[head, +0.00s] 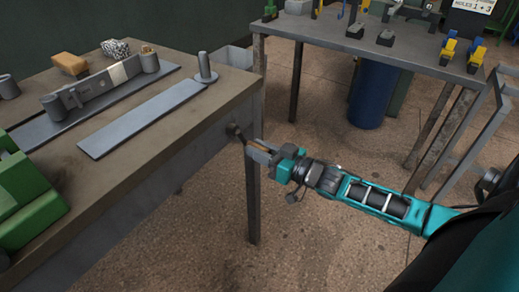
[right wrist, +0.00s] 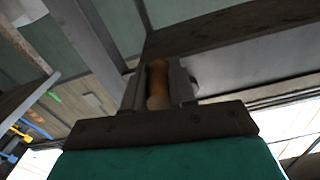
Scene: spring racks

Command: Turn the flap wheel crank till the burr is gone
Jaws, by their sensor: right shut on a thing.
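A dark crank (head: 237,131) sticks out from the front edge of the workbench at its right end. My right gripper (head: 260,151) is at the crank and shut on its wooden handle. In the right wrist view, the brown handle (right wrist: 158,80) sits between the two fingers of the same gripper (right wrist: 160,88). On the bench, a grey bar (head: 98,88) with a pale band lies between short cylinders. I cannot make out a flap wheel or a burr for certain. My left gripper is not in view.
The workbench (head: 170,123) also holds a flat grey strip (head: 140,117), a post (head: 205,68), a tan block (head: 70,64) and a green machine part (head: 28,200). A second table (head: 345,42) with tools and a blue bin (head: 372,95) stand behind. The floor between is open.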

